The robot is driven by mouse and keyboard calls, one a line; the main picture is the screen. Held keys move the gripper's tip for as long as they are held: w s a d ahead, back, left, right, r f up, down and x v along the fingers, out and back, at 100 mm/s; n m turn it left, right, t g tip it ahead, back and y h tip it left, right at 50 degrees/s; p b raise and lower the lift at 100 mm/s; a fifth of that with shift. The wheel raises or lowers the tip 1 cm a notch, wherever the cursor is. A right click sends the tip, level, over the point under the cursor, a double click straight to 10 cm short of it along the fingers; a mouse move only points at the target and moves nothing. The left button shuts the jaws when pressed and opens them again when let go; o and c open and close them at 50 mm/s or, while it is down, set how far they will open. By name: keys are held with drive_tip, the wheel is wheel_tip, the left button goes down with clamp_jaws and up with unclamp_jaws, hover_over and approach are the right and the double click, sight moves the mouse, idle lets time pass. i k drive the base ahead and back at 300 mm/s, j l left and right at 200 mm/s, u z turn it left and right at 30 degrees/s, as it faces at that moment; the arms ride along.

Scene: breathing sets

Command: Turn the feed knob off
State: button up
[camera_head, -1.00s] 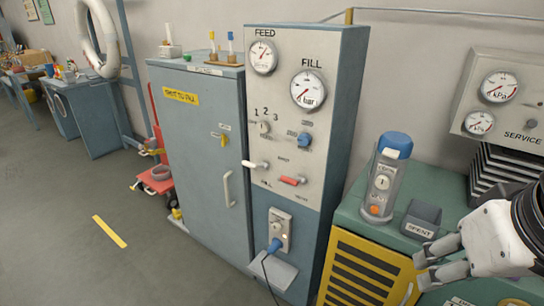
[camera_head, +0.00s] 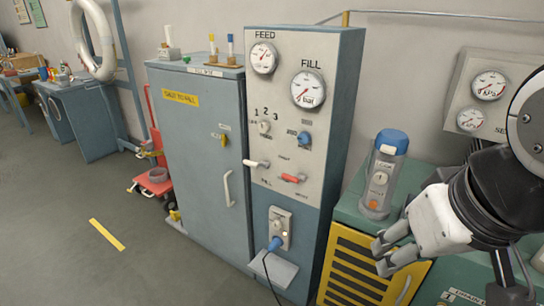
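The grey fill panel (camera_head: 330,130) stands in the middle, with a FEED gauge (camera_head: 263,57) at upper left and a FILL gauge (camera_head: 307,89) at its right. Below them are a small white selector knob (camera_head: 264,128) under the numbers 1 2 3 and a blue knob (camera_head: 304,138). Lower are a white lever (camera_head: 257,164) and a red-handled lever (camera_head: 292,179). The small labels are unreadable, so I cannot tell which control is the feed knob. My gripper (camera_head: 382,257) is open and empty, right of the panel and below the knobs, touching none of them.
A blue-capped canister (camera_head: 383,172) stands on the green bench (camera_head: 349,205) between panel and arm. A blue plug (camera_head: 275,244) with a black cable sits in the panel's lower socket. A grey cabinet (camera_head: 190,140) adjoins the panel at left. Open floor lies at left.

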sight(264, 127)
drive_tip(key=i+l+u, duration=0.25)
drive_tip(key=i+l, duration=0.5)
drive_tip(key=i, duration=0.15)
